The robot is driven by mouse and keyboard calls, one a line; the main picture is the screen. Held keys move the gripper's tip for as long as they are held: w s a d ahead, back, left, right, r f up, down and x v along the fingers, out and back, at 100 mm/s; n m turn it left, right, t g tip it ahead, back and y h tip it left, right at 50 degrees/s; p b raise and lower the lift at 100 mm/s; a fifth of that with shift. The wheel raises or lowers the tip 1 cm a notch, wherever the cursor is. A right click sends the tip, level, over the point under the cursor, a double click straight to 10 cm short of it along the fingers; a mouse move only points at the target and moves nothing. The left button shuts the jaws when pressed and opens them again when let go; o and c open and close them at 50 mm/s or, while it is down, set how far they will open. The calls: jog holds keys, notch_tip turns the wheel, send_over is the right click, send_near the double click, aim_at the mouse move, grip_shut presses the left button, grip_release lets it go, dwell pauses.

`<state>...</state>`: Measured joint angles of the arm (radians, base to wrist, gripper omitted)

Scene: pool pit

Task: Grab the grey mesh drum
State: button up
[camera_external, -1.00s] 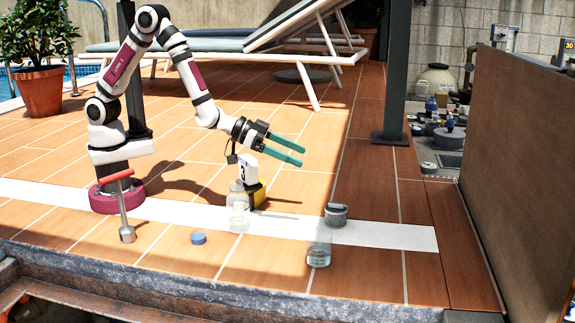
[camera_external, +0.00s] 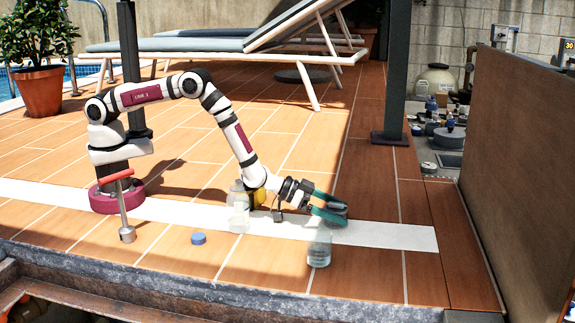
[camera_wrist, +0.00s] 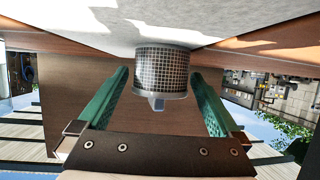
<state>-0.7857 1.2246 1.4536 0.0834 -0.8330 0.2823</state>
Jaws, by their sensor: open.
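The grey mesh drum (camera_wrist: 162,72) is a short dark cylinder with a grid-patterned side and a pale rim. In the wrist view it sits between the two green fingers of my gripper (camera_wrist: 160,88), with a gap on each side. In the external view my gripper (camera_external: 328,206) is low over the white strip, its fingers around the drum (camera_external: 338,209), which is mostly hidden behind them. My gripper is open and holds nothing.
A clear jar (camera_external: 319,250) stands just in front of my gripper. A clear bottle (camera_external: 238,208), a blue cap (camera_external: 198,238) and a red-handled tool (camera_external: 124,207) are to the left. A brown wall (camera_external: 520,165) rises at the right.

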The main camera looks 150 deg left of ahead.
jog(key=c, duration=1.3)
